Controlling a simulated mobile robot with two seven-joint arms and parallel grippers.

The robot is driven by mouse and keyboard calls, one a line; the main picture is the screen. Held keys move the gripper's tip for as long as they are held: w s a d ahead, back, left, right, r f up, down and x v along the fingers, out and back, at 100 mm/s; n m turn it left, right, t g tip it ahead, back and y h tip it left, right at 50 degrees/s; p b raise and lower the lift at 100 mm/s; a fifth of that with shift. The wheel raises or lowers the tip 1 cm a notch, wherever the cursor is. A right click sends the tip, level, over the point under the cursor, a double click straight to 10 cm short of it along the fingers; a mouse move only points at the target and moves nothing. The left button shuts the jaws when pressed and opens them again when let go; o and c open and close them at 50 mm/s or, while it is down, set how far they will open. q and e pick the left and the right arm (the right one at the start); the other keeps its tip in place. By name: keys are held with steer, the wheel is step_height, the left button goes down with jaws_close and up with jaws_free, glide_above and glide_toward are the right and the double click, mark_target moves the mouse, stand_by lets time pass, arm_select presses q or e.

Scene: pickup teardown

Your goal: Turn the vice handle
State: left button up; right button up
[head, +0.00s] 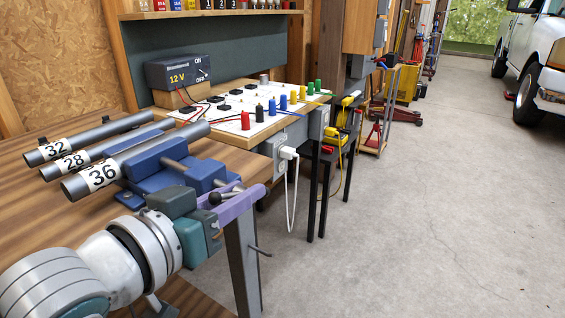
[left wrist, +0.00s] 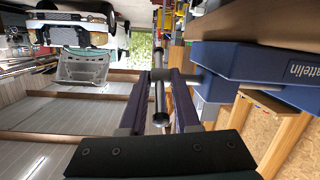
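The blue vice (head: 165,180) is mounted at the near edge of the wooden workbench, and its blue body also shows in the left wrist view (left wrist: 240,62). Its handle is a thin metal bar with a dark knob (head: 214,198). In the left wrist view the handle bar (left wrist: 159,100) passes between the two purple fingers of my left gripper (left wrist: 160,80). Gaps show on both sides of the bar, so the fingers look open around it. In the head view my left gripper (head: 238,203) is at the vice's front and partly hides the handle. My right gripper is not in view.
Metal tubes marked 32 (head: 90,138), 28 (head: 105,148) and 36 (head: 135,160) lie beside and above the vice. A white board (head: 235,125) with coloured terminals and a 12 V supply (head: 178,74) stand behind. The concrete floor (head: 400,200) at right is clear.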

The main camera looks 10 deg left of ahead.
arm_select(q)
steer(key=o, duration=0.4)
steer(key=shift+s, duration=0.1)
steer(key=p+v, duration=0.1)
steer(key=v, duration=0.8)
steer(key=shift+s+r+p, duration=0.1)
steer(key=shift+s+p, duration=0.2)
steer(key=shift+s, duration=0.1)
